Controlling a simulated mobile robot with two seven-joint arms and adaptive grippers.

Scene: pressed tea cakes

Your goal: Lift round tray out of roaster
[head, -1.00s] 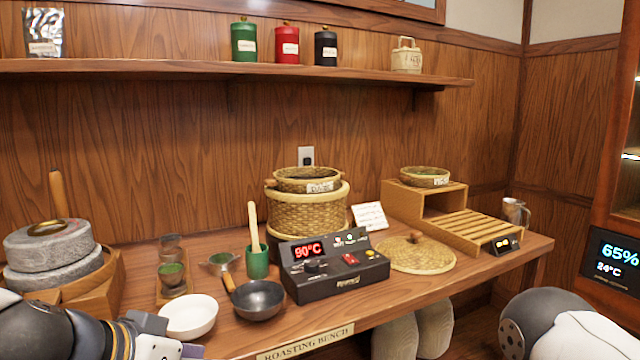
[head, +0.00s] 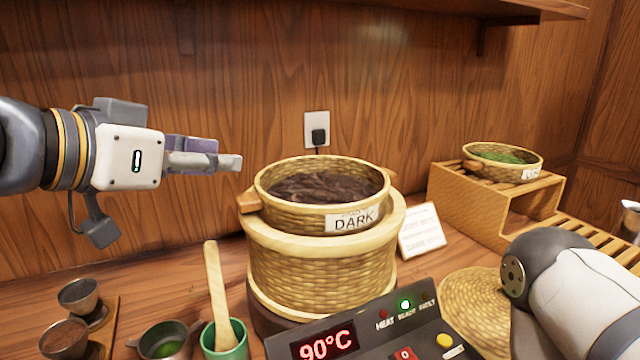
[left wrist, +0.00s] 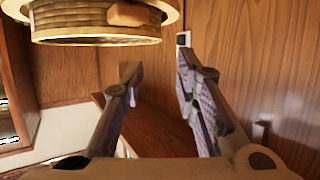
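The round tray (head: 290,218) is a woven basket labelled DARK, filled with dark leaves. It sits in the top of the woven roaster (head: 325,272), with a wooden handle (head: 249,200) on its left side. My left gripper (head: 238,163) is level just left of the tray, slightly above its handle and apart from it. In the left wrist view the gripper (left wrist: 165,85) has its two fingers spread with nothing between them. The tray (left wrist: 85,33) shows there at the upper left, with its handle (left wrist: 133,15). My right arm shows at the lower right; its gripper is out of view.
A control box (head: 370,335) reading 90°C stands in front of the roaster. A green cup (head: 225,340) with a wooden tool stands at its front left. A wooden stand (head: 480,205) holds another tray (head: 480,165) of green leaves. A card (head: 422,232) stands right of the roaster.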

